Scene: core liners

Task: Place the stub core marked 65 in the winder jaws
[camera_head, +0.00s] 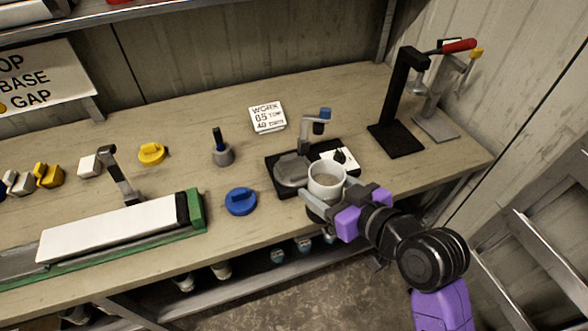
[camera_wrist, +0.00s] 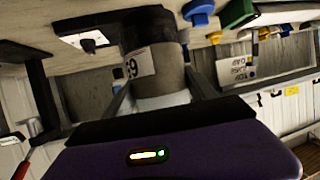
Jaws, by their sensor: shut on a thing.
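My gripper (camera_head: 328,196) is shut on a pale, hollow, open-topped core (camera_head: 326,178). The core is upright at the front right of the winder. In the wrist view the core (camera_wrist: 158,82) sits between the fingers, its paper label upside down and partly cut off, with a 9-like figure showing. A darker cylindrical part (camera_wrist: 148,27) adjoins its far end; I cannot tell whether it belongs to the core or the winder. The winder's black base (camera_head: 276,162) carries a grey round piece (camera_head: 291,170), probably the jaws, left of the core and partly hidden by it.
A post with a blue tip (camera_head: 321,127) and a white panel with a black knob (camera_head: 341,158) stand close by. A black stand with a red handle (camera_head: 400,110) is at right. A work card (camera_head: 267,118) stands behind.

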